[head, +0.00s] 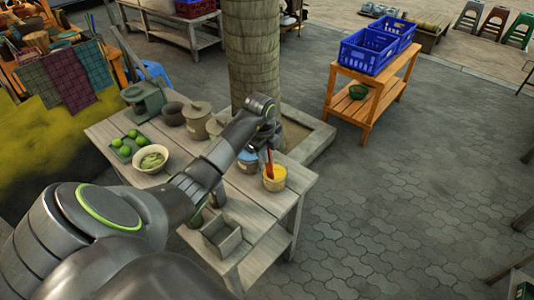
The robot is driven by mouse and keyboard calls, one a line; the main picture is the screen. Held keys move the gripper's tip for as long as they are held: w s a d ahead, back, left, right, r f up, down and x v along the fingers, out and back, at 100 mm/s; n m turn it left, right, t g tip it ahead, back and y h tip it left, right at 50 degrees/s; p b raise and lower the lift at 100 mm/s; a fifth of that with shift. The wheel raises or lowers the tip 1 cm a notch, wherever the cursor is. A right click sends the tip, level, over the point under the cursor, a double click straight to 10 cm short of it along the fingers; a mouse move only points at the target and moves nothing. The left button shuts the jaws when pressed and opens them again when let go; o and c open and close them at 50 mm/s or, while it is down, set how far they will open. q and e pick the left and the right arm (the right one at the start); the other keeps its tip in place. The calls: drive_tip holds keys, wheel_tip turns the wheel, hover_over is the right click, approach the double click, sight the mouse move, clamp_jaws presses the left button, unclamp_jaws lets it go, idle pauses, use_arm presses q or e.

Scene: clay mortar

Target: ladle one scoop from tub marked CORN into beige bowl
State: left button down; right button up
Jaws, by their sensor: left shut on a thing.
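My left gripper (268,148) is over the right end of the grey wooden table, shut on a reddish-orange ladle handle (269,164). The handle points down into a small tan tub (274,186) with yellow contents; the ladle's lower end is hidden there. I cannot read any mark on the tub, so I cannot tell if it says CORN. A beige bowl (148,168) with something green in it stands at the left of the table. My right gripper is not in view.
Limes on a green tray (125,147), a dark pot (173,117) and a lidded clay pot (196,122) stand on the table (108,130). A thick trunk (253,50) rises just behind.

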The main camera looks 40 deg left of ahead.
use_arm(q)
drive_tip(key=shift+r, duration=0.1)
wheel_tip(320, 180, up, 9)
drive_tip(key=p, duration=0.7)
drive_tip(key=shift+r+p, duration=0.2)
drive_tip(key=shift+p, duration=0.1)
drive_tip(key=shift+f, duration=0.1)
